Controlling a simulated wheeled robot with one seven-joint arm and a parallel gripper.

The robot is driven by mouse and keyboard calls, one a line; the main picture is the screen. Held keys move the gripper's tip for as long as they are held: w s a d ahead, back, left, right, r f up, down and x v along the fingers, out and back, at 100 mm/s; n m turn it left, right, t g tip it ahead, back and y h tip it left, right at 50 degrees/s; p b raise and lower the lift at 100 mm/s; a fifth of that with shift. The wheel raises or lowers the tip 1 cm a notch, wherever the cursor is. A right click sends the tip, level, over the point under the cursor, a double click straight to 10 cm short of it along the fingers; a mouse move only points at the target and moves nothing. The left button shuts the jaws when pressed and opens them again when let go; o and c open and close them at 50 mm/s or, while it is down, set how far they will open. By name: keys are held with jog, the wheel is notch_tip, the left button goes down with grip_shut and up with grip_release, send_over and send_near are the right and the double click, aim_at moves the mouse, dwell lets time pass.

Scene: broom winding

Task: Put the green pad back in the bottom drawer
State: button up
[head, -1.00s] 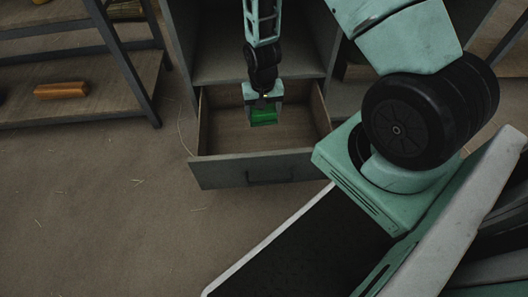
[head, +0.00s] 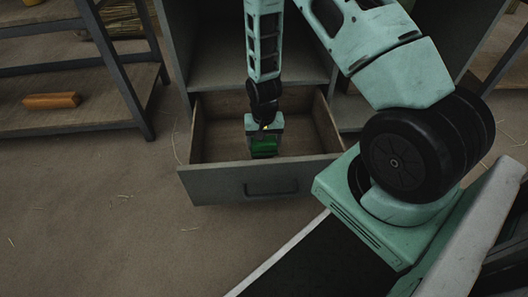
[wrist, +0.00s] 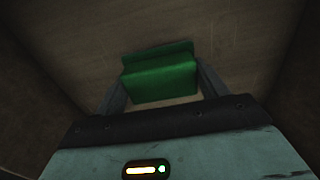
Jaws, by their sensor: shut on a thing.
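The green pad (head: 263,148) is at my gripper's fingertips, inside the open bottom drawer (head: 212,183). In the wrist view the green pad (wrist: 160,76) sits between the two fingers of my gripper (wrist: 158,88), which is shut on it. The drawer's wooden floor (wrist: 235,40) shows behind the pad, with drawer walls to both sides. In the head view my gripper (head: 264,138) points down into the drawer, near its front panel. I cannot tell whether the pad touches the drawer floor. The rest of the drawer looks empty.
The drawer's grey front panel has a dark handle (head: 270,188). The cabinet's open compartment (head: 225,65) is above the drawer. A shelf rack with an orange-brown block (head: 52,100) stands at left. The floor in front is clear apart from straw bits.

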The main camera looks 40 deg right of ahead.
aim_at(264, 148)
jog(key=shift+f+b, duration=0.8)
jog(key=shift+f, duration=0.75)
jog(key=shift+f, duration=0.15)
jog(key=o, duration=0.9)
jog(key=shift+o, duration=0.2)
